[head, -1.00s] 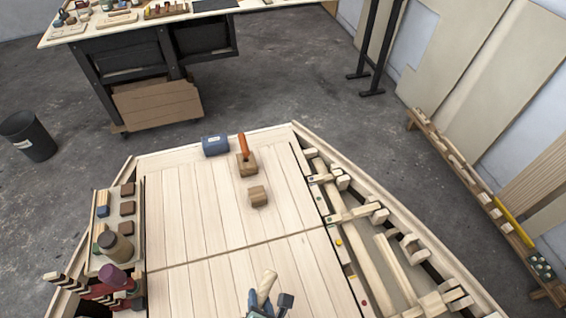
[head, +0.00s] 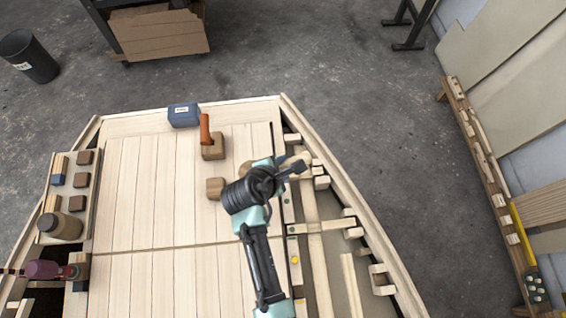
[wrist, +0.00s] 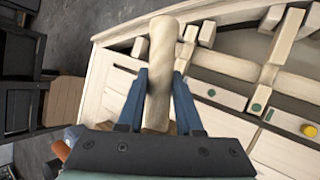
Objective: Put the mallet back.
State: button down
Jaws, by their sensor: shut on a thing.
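My gripper (head: 284,166) is over the right side of the plank deck, near the slotted side strip. In the wrist view the gripper (wrist: 160,82) has its blue fingers shut on a pale, rounded wooden piece, which I take to be the mallet (wrist: 161,58). It points away from the palm, and its lower end is hidden by the gripper. In the head view a pale part of the mallet (head: 302,158) shows beyond the wrist, above the wooden fittings. I cannot tell whether it touches them.
A wooden block with an orange handle (head: 205,130), a blue box (head: 183,115) and a small wooden block (head: 215,187) sit on the deck. A tray (head: 81,205) with blocks and a jar (head: 60,227) is at left. Rails and blocks line the right edge. The mid-left deck is clear.

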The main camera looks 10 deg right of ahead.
jog(key=shift+s+a+f+b, duration=0.1)
jog(key=shift+f+b, duration=0.35)
jog(key=shift+b, duration=0.05)
notch_tip(320, 180, down, 5)
jog(key=b, duration=0.5)
jog(key=shift+f, duration=0.1)
jog(key=shift+f+b, duration=0.4)
jog(key=shift+f, duration=0.2)
jog(key=shift+f, duration=0.15)
jog(key=c, duration=0.5)
grip_release()
jog(key=shift+f, duration=0.15)
